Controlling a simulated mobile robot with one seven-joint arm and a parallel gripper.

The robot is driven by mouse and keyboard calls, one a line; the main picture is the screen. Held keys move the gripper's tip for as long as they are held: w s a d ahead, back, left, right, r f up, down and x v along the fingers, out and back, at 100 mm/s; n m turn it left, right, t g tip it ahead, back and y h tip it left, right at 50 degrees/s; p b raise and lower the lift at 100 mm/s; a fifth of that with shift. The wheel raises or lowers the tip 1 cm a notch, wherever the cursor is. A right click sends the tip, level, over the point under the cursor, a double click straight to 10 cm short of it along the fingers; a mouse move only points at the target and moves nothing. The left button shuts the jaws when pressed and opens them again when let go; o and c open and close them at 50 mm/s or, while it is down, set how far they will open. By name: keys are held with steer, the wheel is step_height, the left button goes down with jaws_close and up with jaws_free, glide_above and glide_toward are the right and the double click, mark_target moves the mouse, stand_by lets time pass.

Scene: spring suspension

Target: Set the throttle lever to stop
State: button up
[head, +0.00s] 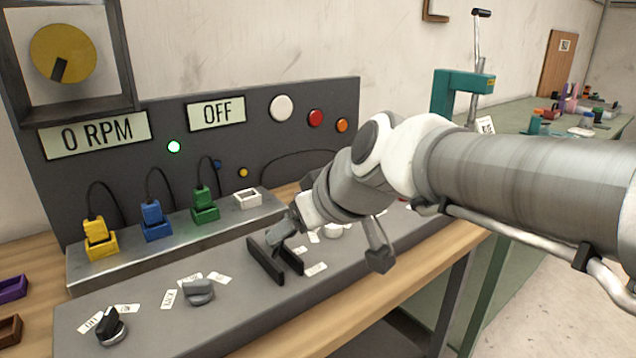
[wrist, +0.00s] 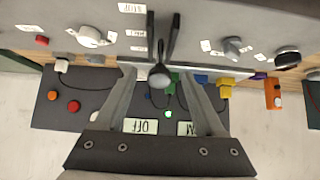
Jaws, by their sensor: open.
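The throttle lever (wrist: 160,76) shows in the wrist view as a grey rounded knob on a stem between two black guide rails (wrist: 176,38). My gripper (wrist: 159,71) is open, with one grey finger on either side of the knob; I cannot see either finger touching it. A label reading STOP (wrist: 131,8) lies beside the rails, at the top of the wrist view. In the head view the black rails (head: 265,262) stand on the grey console, and my gripper partly covers the lever there.
Round knobs (head: 198,291) stand along the console, including a white one (head: 332,230) to the lever's right. Yellow, blue and green plugs (head: 152,220) with cables stand behind. The displays read 0 RPM (head: 94,135) and OFF (head: 217,113); a green lamp (head: 174,147) is lit.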

steer(key=p+v, duration=0.4)
steer(key=v, duration=1.2)
steer(key=shift+r, duration=0.2)
steer(key=shift+s+d, duration=0.1)
steer(key=s+d+f+m+g+h, duration=0.1)
steer(key=s+d+f+m+h, duration=0.15)
steer(key=d+f+m, duration=0.35)
steer(key=s+d+f+m+g+h, duration=0.1)
steer(key=s+d+f+h, duration=0.15)
steer(key=f, duration=0.55)
step_height(320, 180, up, 16)
steer(key=d+p, duration=0.1)
steer(key=p, duration=1.6)
steer(key=shift+h, duration=0.3)
steer(key=shift+d+r, duration=0.1)
steer(key=c, duration=0.3)
steer(key=shift+c, duration=0.2)
